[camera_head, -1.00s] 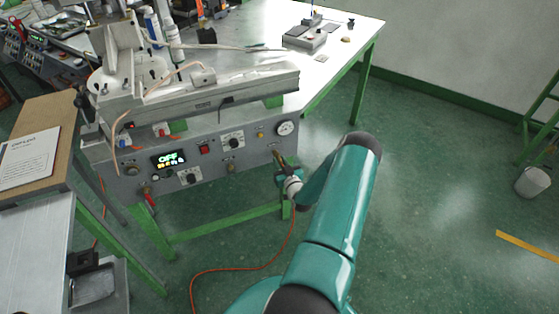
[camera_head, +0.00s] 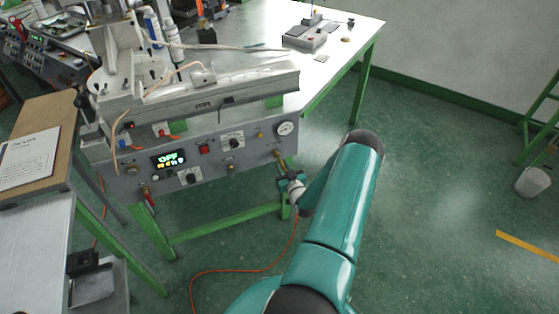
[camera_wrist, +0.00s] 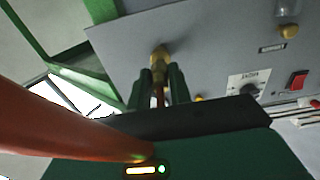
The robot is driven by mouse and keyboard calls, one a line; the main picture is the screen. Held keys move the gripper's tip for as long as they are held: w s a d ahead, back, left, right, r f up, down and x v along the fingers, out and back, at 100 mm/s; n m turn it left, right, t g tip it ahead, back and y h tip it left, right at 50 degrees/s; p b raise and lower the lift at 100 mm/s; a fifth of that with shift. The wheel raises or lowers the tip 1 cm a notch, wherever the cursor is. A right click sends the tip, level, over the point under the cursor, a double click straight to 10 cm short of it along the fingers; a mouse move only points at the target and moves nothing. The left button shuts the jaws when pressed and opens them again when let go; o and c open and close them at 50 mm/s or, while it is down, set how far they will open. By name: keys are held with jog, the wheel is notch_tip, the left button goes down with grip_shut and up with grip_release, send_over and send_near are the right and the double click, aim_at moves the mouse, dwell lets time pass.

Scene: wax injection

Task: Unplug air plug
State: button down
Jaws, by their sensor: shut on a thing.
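The grey machine's front panel (camera_head: 215,150) carries a brass air fitting (camera_head: 277,153) below the pressure gauge (camera_head: 285,128). My gripper (camera_head: 284,173) is just below and right of that fitting. In the wrist view, the two green fingers of my gripper (camera_wrist: 159,76) are shut on the air plug (camera_wrist: 158,94), mostly hidden between them. The brass fitting (camera_wrist: 160,55) shows at the fingertips, against the panel (camera_wrist: 205,45). I cannot tell whether plug and fitting are joined. An orange hose (camera_head: 268,264) hangs below my gripper; its blurred red-orange length (camera_wrist: 70,125) crosses the wrist view.
The panel has a lit display (camera_head: 168,160), a red switch (camera_head: 204,149) and knobs. A green table leg (camera_head: 286,205) stands close behind my gripper. A wooden board with paper (camera_head: 28,158) is at left. The floor at right is open.

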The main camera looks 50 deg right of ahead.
aim_at(284, 168)
jog(key=shift+v, duration=1.7)
jog(key=w+a+r+n+t+y, duration=0.1)
jog(key=w+a+r+y, duration=0.15)
jog(key=w+a, duration=0.65)
jog(key=w+a+r+n+t+y, duration=0.15)
jog(key=w+a+r, duration=0.35)
jog(key=a, duration=0.8)
jog(key=w+a+r+n+y, duration=0.1)
jog(key=a+r+y, duration=0.1)
jog(key=a, duration=1)
jog(key=w+a+r+n+y, duration=0.1)
jog(key=a+r+n+y, duration=0.1)
jog(key=a, duration=1)
jog(key=shift+w+a+y, duration=0.3)
jog(key=shift+a+y, duration=0.05)
jog(key=shift+y, duration=0.15)
jog(key=shift+n, duration=0.25)
